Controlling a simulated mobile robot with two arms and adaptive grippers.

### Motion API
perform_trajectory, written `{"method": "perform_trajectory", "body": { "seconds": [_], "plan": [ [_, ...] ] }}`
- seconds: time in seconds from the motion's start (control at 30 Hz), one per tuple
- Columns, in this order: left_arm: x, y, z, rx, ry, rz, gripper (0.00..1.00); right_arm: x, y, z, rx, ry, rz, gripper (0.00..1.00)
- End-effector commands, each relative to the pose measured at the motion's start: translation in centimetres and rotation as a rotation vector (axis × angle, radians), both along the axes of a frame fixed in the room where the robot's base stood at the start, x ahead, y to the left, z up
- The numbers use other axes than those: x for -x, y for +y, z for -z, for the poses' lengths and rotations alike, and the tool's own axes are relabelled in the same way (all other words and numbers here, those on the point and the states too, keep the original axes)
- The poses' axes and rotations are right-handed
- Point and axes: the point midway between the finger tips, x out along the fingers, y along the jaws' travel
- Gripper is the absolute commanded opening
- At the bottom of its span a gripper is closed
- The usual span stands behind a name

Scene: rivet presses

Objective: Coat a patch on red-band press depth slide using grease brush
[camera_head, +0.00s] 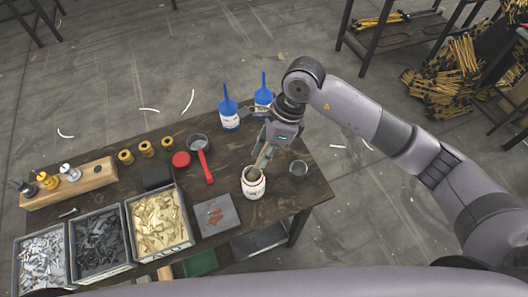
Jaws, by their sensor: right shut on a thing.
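My right gripper (270,142) is over the table's right part, shut on the tan wooden handle of the grease brush (263,157). The brush is tilted, and its lower end is at or inside the mouth of a white jar (253,187) with red marking; the bristles are hidden. No press with a red band or depth slide can be made out in this view. My left gripper is not in view.
A grey plate (229,223) and bins (134,246) are nearer the front. Open floor lies beyond.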

Motion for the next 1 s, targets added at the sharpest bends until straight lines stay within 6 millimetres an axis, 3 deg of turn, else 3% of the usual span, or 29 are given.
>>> {"method": "perform_trajectory", "body": {
  "seconds": [0.43,1.0],
  "plan": [
    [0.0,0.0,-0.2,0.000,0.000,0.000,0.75,0.1,-0.1,-0.1,0.006,0.005,0.000,0.00],
    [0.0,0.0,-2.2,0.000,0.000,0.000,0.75,0.0,-0.1,-4.8,0.002,0.000,0.001,0.00]
  ]
}}
